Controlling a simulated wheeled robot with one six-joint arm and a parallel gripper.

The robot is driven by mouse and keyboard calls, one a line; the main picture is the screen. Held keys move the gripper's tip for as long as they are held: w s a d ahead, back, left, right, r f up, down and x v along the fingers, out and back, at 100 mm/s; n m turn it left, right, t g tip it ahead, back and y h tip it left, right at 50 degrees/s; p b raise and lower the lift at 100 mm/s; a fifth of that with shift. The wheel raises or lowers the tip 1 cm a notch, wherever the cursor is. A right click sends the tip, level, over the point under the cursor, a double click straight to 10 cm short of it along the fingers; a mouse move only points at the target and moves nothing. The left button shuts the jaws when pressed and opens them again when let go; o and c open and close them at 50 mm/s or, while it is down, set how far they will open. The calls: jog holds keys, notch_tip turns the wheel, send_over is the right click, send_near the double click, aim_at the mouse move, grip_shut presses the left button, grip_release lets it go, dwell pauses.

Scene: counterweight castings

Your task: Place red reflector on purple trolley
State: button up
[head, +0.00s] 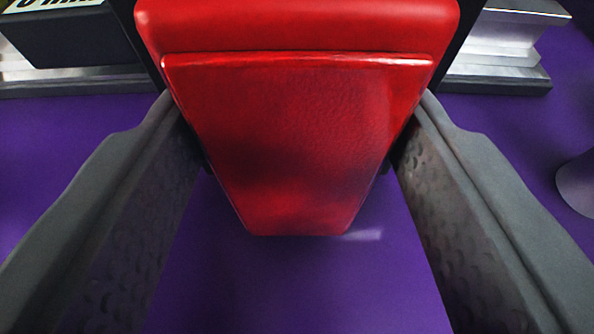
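The red reflector (295,140) fills the upper middle of the head view, a glossy red piece that narrows toward me, with dark edges at its sides. My gripper (295,120) has one grey finger on each side of it. The fingertips meet its left and right sides, so my gripper looks shut on it. The purple surface (300,290) below is the purple trolley's deck as far as I can tell; its edges are out of view. I cannot tell whether the reflector touches it.
A metal casting with a dark block (75,38) and a partly cut-off label stands at the upper left. Another metal casting (505,50) is at the upper right. A grey rounded object (578,185) shows at the right edge. Purple surface between them is bare.

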jog(key=o, duration=1.1)
jog(key=shift+f, duration=0.1)
jog(key=shift+r, duration=0.2)
jog(key=v, duration=1.2)
jog(key=shift+s, duration=0.1)
